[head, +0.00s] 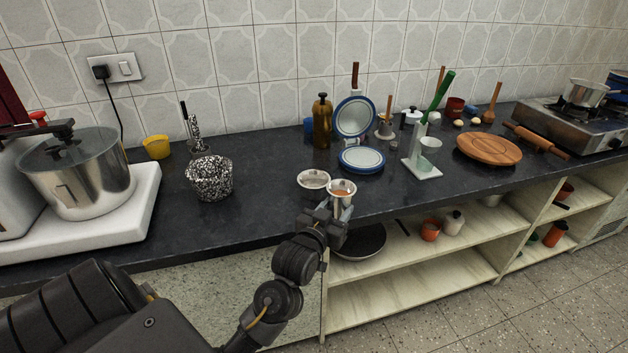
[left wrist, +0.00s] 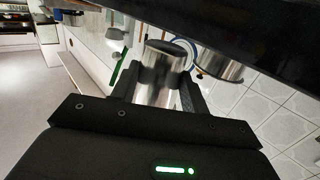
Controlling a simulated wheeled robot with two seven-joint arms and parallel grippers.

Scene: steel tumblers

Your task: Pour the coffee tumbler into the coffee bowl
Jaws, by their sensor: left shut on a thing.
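A steel tumbler (head: 342,198) with brown coffee inside is near the front edge of the counter in the head view. My left gripper (head: 330,209) is shut on it from the front. In the left wrist view the tumbler (left wrist: 160,72) sits between the two dark fingers of the left gripper (left wrist: 157,92). The tumbler looks about upright; I cannot tell whether its base touches the counter. A small steel bowl (head: 313,180) stands just left of the tumbler, and it also shows in the left wrist view (left wrist: 220,66). My right gripper is out of view.
A blue-rimmed plate (head: 361,159) lies behind the tumbler, with a brown bottle (head: 321,122) behind the bowl. A green-handled item stands in a white holder (head: 424,172) to the right. A speckled pot (head: 209,178) is at left, with bare counter (head: 262,185) between.

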